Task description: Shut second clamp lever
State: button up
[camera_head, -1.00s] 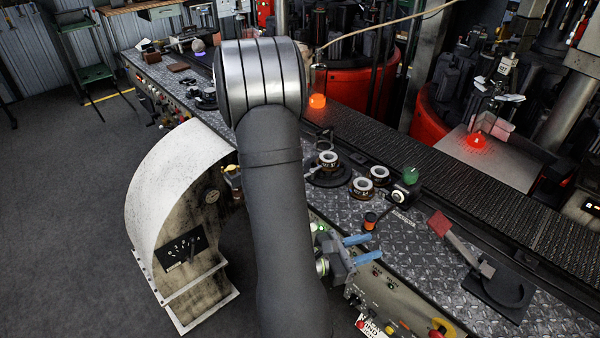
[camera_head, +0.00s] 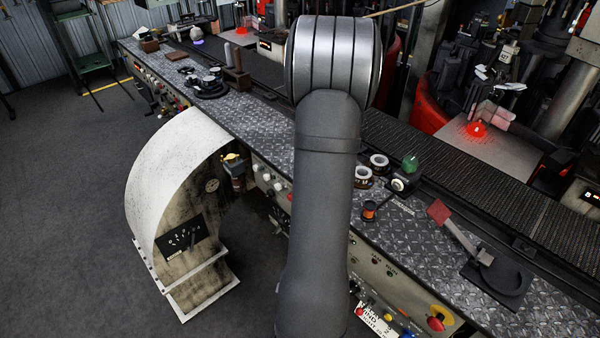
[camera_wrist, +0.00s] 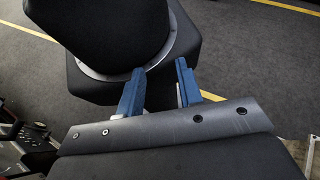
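I cannot tell which is the second clamp lever. My gripper (camera_wrist: 160,68) shows in the wrist view with two blue fingers apart and nothing between them. It points toward the grey floor, away from both handles. In the head view my arm hides the gripper.
The diamond-plate bench (camera_head: 400,235) runs from back left to front right beside a dark conveyor (camera_head: 440,175). White rings (camera_head: 379,161) and a green-topped part (camera_head: 410,163) stand mid-bench. A curved white machine cover (camera_head: 170,165) stands at the left. The grey floor (camera_head: 60,200) is open.

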jog(key=w+a+r+m+t+y, duration=0.4)
jog(key=w+a+m+t+y, duration=0.4)
jog(key=w+m+t+y, duration=0.45)
jog(key=w+d+r+m+t+h, duration=0.4)
jog(key=w+d+m+t+h, duration=0.3)
jog(key=w+d+m+t, duration=0.85)
jog(key=x, duration=1.6)
jog(key=shift+w+a, duration=0.2)
jog(key=shift+a, duration=0.25)
grip_shut()
